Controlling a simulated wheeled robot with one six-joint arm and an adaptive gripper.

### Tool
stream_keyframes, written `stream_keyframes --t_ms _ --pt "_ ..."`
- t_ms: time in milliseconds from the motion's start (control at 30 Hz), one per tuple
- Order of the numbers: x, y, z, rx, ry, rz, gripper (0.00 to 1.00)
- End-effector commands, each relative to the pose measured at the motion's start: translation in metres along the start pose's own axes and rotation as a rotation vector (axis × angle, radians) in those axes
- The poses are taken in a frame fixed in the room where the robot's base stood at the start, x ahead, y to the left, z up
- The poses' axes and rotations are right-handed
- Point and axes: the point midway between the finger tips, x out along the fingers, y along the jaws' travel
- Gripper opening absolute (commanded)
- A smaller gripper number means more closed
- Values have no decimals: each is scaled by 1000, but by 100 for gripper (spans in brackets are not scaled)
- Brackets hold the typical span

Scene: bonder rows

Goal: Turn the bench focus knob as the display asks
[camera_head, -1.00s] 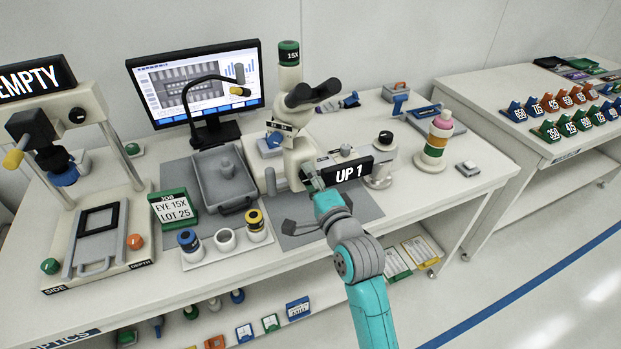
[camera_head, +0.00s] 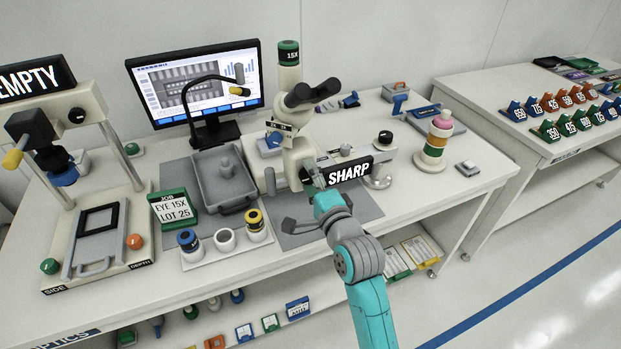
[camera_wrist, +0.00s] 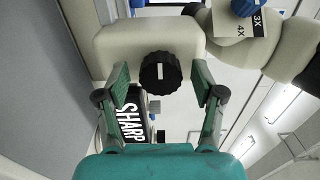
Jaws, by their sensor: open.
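The focus knob (camera_wrist: 160,73) is a black ribbed knob with a white mark, on the cream side of the microscope body (camera_wrist: 120,45). My gripper (camera_wrist: 160,85) is open in the wrist view, with one finger on each side of the knob and visible gaps to it. In the head view my gripper (camera_head: 318,180) is at the microscope base and hides the knob. The display (camera_head: 349,172) reads SHARP in white on black; it also shows in the wrist view (camera_wrist: 133,122), turned on its side and partly hidden by a finger.
The microscope (camera_head: 300,110) stands on the bench in front of a monitor (camera_head: 198,85). Left of it are a grey tray (camera_head: 224,185), a job sign (camera_head: 173,207) and a white holder (camera_head: 228,252) with eyepieces. An orange, white and green stack (camera_head: 436,142) stands to the right.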

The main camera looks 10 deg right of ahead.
Motion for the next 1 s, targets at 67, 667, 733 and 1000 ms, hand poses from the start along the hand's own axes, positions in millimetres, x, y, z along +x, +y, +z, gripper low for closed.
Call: stream_keyframes --t_ms 67,667,733,1000 --pt "0 0 0 0 0 0 68" --pt "-86 1 0 1 1 2 68" --pt "-96 1 0 1 1 1 68" --pt "-118 0 0 0 0 0 68"
